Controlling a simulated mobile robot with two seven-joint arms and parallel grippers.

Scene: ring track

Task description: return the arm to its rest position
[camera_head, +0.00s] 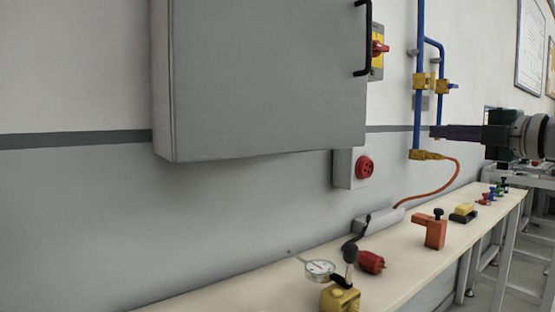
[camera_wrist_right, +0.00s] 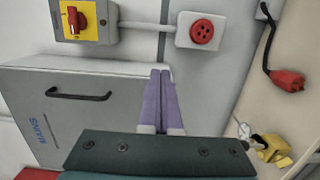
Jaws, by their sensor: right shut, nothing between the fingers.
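My right gripper (camera_head: 434,131) comes in from the right edge in the head view, its purple fingers pointing left in front of the wall. In the right wrist view its fingers (camera_wrist_right: 161,72) lie together and hold nothing. They overlap the grey cabinet (camera_wrist_right: 110,90) and wall there, with no visible contact. My left gripper is not in view.
A grey cabinet (camera_head: 265,80) hangs on the wall. A red socket (camera_head: 364,167) and a red-yellow switch (camera_head: 378,50) sit beside it. Blue pipes (camera_head: 420,60) run near my gripper. The bench (camera_head: 400,265) below bears a dial gauge (camera_head: 320,268), a red plug (camera_head: 371,262) and an orange block (camera_head: 432,233).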

